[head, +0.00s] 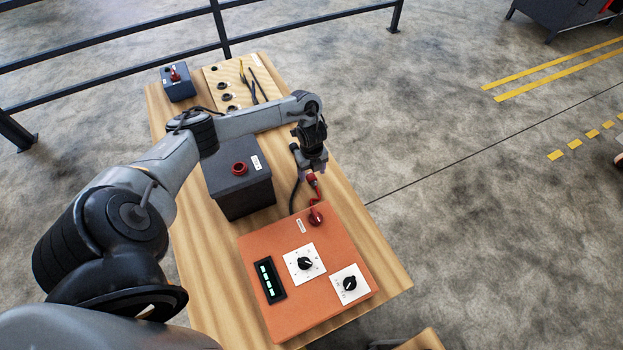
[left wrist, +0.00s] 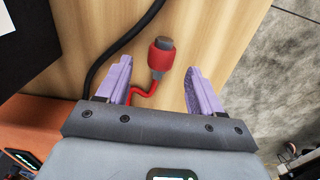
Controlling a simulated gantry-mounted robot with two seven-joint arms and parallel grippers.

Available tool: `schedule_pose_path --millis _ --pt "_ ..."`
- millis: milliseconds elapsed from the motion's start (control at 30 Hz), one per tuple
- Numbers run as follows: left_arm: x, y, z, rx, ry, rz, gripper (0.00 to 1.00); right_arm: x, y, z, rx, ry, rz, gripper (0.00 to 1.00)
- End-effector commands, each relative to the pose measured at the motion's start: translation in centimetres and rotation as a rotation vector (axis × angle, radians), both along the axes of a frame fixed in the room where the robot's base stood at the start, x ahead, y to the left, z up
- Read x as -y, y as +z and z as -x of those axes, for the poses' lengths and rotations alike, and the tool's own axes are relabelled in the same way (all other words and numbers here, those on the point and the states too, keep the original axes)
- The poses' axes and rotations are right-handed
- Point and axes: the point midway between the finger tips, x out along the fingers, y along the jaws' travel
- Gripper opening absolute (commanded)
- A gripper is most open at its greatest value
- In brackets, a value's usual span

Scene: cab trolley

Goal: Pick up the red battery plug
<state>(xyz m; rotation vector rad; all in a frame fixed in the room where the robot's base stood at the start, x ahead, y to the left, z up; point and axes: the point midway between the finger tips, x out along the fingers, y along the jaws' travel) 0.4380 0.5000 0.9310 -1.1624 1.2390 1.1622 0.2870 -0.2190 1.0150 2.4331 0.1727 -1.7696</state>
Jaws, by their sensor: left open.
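The red battery plug (left wrist: 160,60) has a dark grey end and a thin red cord. In the left wrist view it lies just beyond and between the fingertips of my open left gripper (left wrist: 159,85), with a finger on each side and neither touching it. In the head view the plug (head: 313,180) shows just below my left gripper (head: 313,172), near the table's right edge. Its cord runs to a red round fitting (head: 316,217) on the orange box. My right gripper is in neither view.
The orange box (head: 270,238) with knobs stands at the table's near end. A dark battery box with a red socket (head: 239,168) stands left of the gripper. A black cable (left wrist: 92,65) runs beside the plug. A peg board (head: 215,75) and small box (head: 178,88) are farther back.

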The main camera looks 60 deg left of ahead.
Motion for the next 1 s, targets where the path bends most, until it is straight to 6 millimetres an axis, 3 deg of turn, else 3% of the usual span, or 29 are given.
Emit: schedule_pose_path --millis 233,567,1000 --pt "0.0 -2.9 -0.1 -0.001 0.001 -0.001 0.66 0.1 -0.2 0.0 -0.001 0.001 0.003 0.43" --pt "0.0 -3.4 -0.1 0.000 0.000 -0.002 0.65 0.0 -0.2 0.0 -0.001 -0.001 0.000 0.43" --pt "0.0 -3.3 -0.1 0.001 0.000 -0.002 0.00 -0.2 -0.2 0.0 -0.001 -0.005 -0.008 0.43"
